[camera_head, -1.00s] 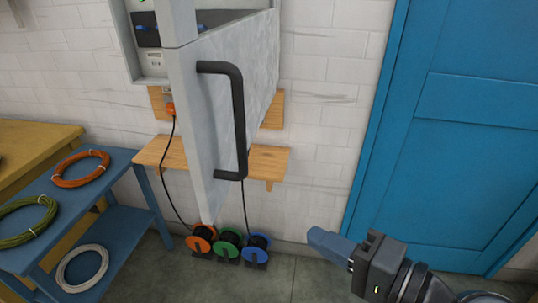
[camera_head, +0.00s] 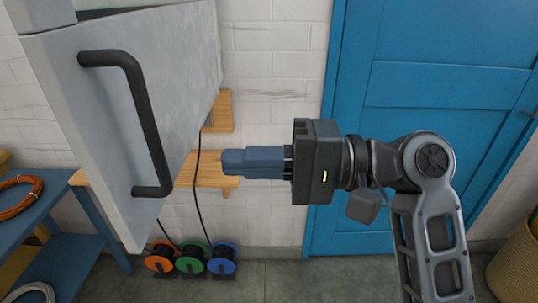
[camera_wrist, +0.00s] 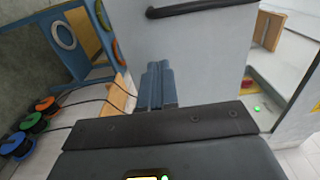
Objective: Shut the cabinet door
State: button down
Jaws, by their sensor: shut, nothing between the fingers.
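The grey cabinet door (camera_head: 85,135) stands open, swung out from the wall at the upper left of the head view. In the wrist view, the fingers (camera_wrist: 156,80) point toward the door panel (camera_wrist: 190,50), and the handle (camera_wrist: 195,8) shows at the top. Whether the fingertips touch the door I cannot tell.
A wooden shelf (camera_head: 215,172) is on the wall behind my gripper. Orange, green and blue cable reels (camera_head: 190,262) stand on the floor below. A blue rack (camera_head: 50,240) is at left, a blue door (camera_head: 420,95) at right, and a basket (camera_head: 520,255) at far right.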

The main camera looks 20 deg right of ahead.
jog(key=p+x, duration=0.1)
jog(key=x, duration=0.7)
jog(key=shift+a, duration=0.3)
jog(key=shift+w, duration=0.15)
